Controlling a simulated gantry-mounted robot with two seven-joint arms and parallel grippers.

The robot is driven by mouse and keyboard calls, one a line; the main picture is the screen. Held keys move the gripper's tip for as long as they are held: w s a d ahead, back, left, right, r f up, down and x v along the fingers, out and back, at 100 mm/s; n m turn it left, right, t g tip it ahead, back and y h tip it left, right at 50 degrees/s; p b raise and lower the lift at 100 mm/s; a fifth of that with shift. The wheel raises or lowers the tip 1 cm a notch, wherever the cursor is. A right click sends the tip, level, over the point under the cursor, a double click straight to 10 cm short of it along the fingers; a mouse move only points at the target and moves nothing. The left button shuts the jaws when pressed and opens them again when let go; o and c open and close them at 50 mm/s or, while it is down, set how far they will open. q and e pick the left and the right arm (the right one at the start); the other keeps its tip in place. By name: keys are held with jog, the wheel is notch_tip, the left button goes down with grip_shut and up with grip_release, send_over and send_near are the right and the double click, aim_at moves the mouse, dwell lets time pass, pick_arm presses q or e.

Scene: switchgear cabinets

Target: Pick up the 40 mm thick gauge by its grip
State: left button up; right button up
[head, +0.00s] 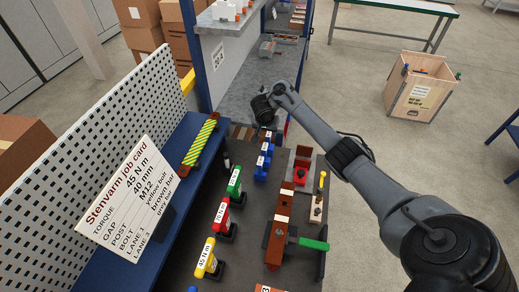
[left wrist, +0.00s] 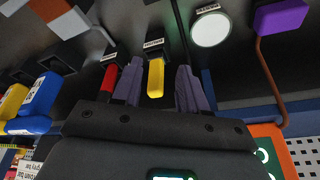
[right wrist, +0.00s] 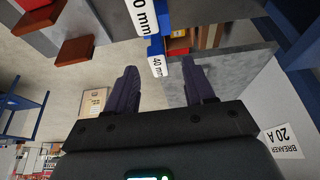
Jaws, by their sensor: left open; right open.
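The 40 mm gauge shows as a blue grip with a "40 mm" label (right wrist: 158,67) in the right wrist view. It lies between my open right fingers (right wrist: 158,82) in the picture; nothing is held.
Green (head: 234,182), red (head: 220,216) and yellow (head: 206,258) labelled tools stand along the bench. The job card (head: 128,200) reads gap 40 mm. A wooden crate (head: 421,88) stands on open floor.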

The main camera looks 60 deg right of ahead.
jog(key=shift+b+x, duration=0.3)
jog(key=shift+x, duration=0.8)
jog(key=shift+b+x, duration=1.05)
jog(key=shift+x, duration=1.8)
jog(key=shift+s+d+r, duration=0.1)
jog(key=shift+s+d, duration=0.05)
jog(key=shift+d, duration=0.05)
grip_shut()
